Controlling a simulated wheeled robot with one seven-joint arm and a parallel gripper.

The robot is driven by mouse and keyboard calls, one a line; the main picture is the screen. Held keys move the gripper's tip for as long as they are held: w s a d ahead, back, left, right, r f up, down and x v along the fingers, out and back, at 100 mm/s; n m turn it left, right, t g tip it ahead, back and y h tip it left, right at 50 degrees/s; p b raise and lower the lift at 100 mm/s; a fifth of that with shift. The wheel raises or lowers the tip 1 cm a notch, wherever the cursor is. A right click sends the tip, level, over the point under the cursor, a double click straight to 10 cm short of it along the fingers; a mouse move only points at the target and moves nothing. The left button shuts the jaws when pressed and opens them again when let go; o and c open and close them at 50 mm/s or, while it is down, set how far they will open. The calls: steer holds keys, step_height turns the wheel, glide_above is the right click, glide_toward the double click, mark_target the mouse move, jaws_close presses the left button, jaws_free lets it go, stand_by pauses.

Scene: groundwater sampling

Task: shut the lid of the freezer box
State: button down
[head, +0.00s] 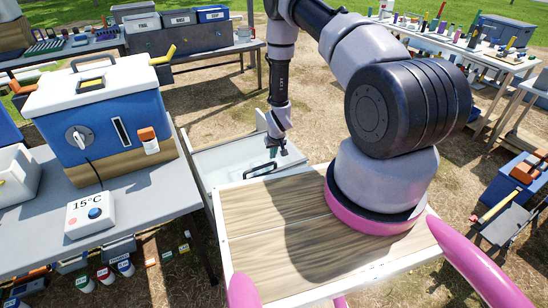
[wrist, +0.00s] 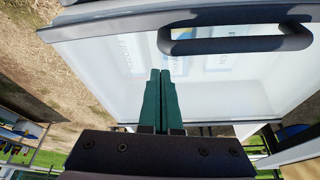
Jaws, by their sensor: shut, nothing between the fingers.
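The freezer box appears to be the white box (head: 206,172) beyond the wooden top, partly hidden by that top and my arm. Its pale, see-through lid (wrist: 100,60) fills much of the wrist view, with blurred labelled items showing through. A dark bar handle (wrist: 240,40) is on the lid; it also shows in the head view (head: 262,169). My gripper (wrist: 158,75) is shut and empty, its green fingers together over the lid, left of the handle. In the head view my gripper (head: 276,151) is just above the handle. I cannot tell whether the fingers touch the lid or how far it is closed.
A blue cooler (head: 80,130) with a white lid and dial stands on the grey table at left, behind a 15°C unit (head: 90,213). The wooden top (head: 270,215) is bare. Labelled bins (head: 180,20) stand behind; a crowded table (head: 460,45) is at right.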

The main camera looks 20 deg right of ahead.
steer(key=shift+w+r, duration=0.5)
steer(key=shift+w, duration=0.15)
steer(key=s+r+m+t, duration=0.1)
steer(key=s+r, duration=0.1)
steer(key=r, duration=2)
steer(key=s+r+m+t, duration=0.1)
steer(key=s+r, duration=0.1)
steer(key=r, duration=1.9)
steer(key=s+r+m+y, duration=0.1)
steer(key=s+r, duration=0.9)
steer(key=s, duration=0.2)
steer(key=s+r+m+t+y, duration=0.1)
steer(key=s+r, duration=1)
steer(key=s, duration=0.2)
steer(key=shift+s+a, duration=0.2)
steer(key=shift+s, duration=0.1)
